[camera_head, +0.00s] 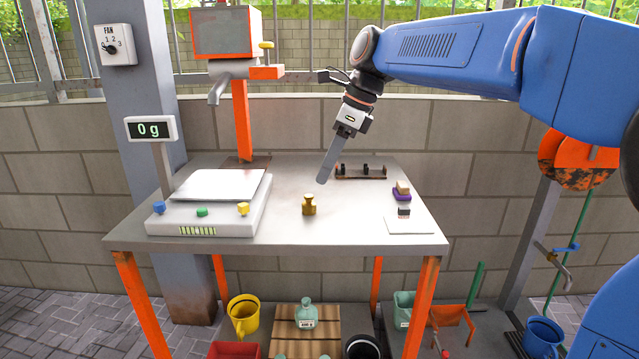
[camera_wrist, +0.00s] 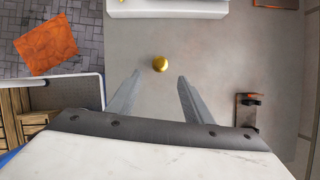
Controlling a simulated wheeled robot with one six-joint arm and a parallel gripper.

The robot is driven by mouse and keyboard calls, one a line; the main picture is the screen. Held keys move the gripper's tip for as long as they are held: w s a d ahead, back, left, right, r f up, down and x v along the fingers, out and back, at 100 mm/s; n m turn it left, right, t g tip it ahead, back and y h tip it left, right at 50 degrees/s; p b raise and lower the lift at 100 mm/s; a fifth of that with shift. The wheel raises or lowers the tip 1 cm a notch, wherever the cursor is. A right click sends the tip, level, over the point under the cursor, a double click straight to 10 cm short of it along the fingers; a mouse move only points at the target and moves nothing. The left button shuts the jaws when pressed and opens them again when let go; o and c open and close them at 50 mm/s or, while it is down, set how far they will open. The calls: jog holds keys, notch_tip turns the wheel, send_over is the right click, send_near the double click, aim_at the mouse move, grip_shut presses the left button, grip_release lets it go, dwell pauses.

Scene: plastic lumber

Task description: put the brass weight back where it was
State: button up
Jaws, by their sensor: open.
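The brass weight (camera_head: 309,205) stands upright on the grey table, right of the scale, touching nothing else. In the wrist view it shows from above as a small gold round (camera_wrist: 160,64), beyond the fingertips and roughly midway between their lines. My gripper (camera_head: 322,180) hangs above the table, just up and right of the weight in the head view. In the wrist view my gripper (camera_wrist: 158,76) has its two fingers spread with nothing between them. The scale (camera_head: 210,215) has an empty plate, and its display (camera_head: 150,129) reads 0 g.
A small dark rack (camera_head: 360,171) lies at the table's back. Small blocks (camera_head: 402,192) and a white card (camera_head: 409,225) are at the right. A hopper with a spout (camera_head: 218,90) stands behind the scale. The table's middle is mostly clear.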

jog(key=s+d+n+t, duration=0.1)
jog(key=s+d+n, duration=0.3)
jog(key=s+d, duration=0.3)
jog(key=s+d+f+n+t+h, duration=0.1)
jog(key=s+d+f+n+h, duration=0.1)
jog(key=s+d+f+n, duration=0.6)
jog(key=s+d+f+n+t+h, duration=0.2)
jog(key=s+d+f+n, duration=0.6)
jog(key=s+f, duration=0.5)
jog(key=shift+s+d+f, duration=0.3)
jog(key=shift+s+d, duration=0.4)
jog(key=shift+d, duration=0.5)
